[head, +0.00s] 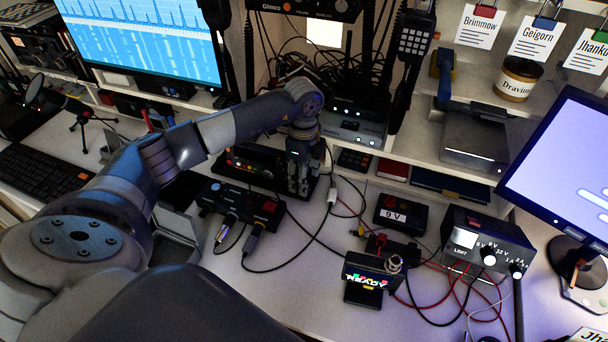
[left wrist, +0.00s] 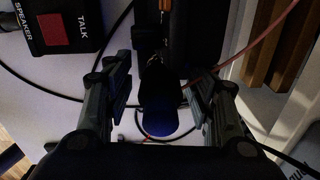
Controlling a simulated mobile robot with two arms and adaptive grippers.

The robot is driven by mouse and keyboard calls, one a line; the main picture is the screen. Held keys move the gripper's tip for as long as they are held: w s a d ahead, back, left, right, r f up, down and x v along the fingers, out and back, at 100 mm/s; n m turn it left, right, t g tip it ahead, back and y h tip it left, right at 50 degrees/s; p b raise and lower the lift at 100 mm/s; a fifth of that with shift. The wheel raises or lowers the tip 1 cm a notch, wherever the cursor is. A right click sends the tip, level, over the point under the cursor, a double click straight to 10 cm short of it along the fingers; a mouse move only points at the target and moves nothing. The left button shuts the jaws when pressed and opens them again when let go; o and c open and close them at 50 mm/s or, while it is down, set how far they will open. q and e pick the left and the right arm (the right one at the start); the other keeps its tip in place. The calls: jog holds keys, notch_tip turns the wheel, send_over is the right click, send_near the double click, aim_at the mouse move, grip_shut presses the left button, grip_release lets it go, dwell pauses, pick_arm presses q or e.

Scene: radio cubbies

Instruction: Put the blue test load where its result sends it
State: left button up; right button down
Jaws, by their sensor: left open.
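My left gripper (head: 299,185) points down over the desk, in front of the dark shelf opening. In the left wrist view the gripper (left wrist: 158,98) is open, one finger on each side of a dark piece with a rounded blue end (left wrist: 158,120), probably the blue test load. Gaps show between it and both fingers. In the head view I cannot make this piece out; the gripper hides that spot. A small black tester (head: 372,276) with a lit READY screen and a metal post stands at the front centre right. My right gripper is not in view.
A power supply (head: 487,240) with red and black leads and a 9V box (head: 401,214) stand on the right. A talk box (head: 240,203) lies left of the gripper. Cables cross the desk.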

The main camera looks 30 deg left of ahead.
pick_arm(q)
notch_tip(320, 180, up, 12)
dwell(0.6)
jog(key=shift+r, duration=0.1)
